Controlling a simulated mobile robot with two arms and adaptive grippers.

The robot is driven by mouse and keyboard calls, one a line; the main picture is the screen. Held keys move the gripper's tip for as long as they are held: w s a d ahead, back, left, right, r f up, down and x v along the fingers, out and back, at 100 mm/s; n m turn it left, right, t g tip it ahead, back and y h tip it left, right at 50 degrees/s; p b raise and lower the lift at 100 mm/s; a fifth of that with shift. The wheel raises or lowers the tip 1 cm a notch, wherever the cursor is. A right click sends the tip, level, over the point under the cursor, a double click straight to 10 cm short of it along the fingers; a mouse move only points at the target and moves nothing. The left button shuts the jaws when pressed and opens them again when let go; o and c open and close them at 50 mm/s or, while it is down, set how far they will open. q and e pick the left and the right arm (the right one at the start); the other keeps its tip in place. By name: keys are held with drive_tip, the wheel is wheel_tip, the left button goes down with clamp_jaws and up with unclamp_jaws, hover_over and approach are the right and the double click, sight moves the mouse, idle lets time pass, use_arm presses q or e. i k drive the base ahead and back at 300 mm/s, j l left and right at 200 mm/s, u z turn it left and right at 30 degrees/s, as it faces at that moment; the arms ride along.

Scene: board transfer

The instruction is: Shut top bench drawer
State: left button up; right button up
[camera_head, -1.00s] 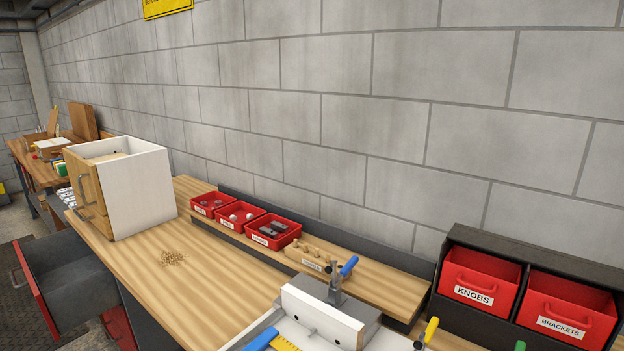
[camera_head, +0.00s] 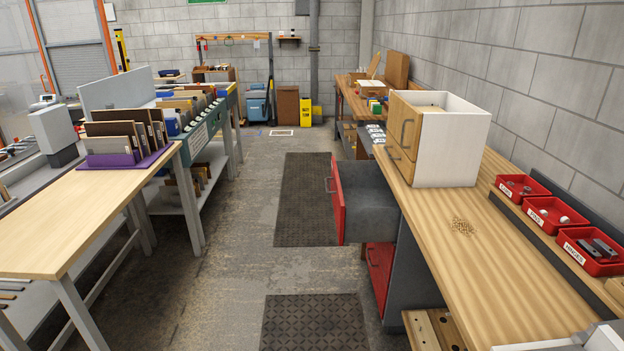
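The top bench drawer (camera_head: 338,205) has a red front with a grey handle (camera_head: 329,186) and grey sides. It stands pulled out from the left side of the wooden workbench (camera_head: 505,270), jutting over the aisle. Below it a lower red drawer front (camera_head: 379,272) sits much closer to the bench's grey body. Neither of my grippers shows in the head view, so nothing is seen touching the drawer.
A white cabinet with wooden drawer fronts (camera_head: 448,142) stands on the bench, near red bins (camera_head: 555,214). Dark mats (camera_head: 308,200) lie on the aisle floor, which is clear before the drawer. A wooden table (camera_head: 70,215) stands on the left.

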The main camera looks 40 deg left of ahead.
sight(365, 209)
drive_tip(key=j+u, duration=0.3)
drive_tip(key=i+j+u, duration=0.3)
drive_tip(key=j, duration=0.2)
drive_tip(key=j+u, duration=0.3)
drive_tip(key=i+j, duration=0.05)
drive_tip(key=j, duration=0.05)
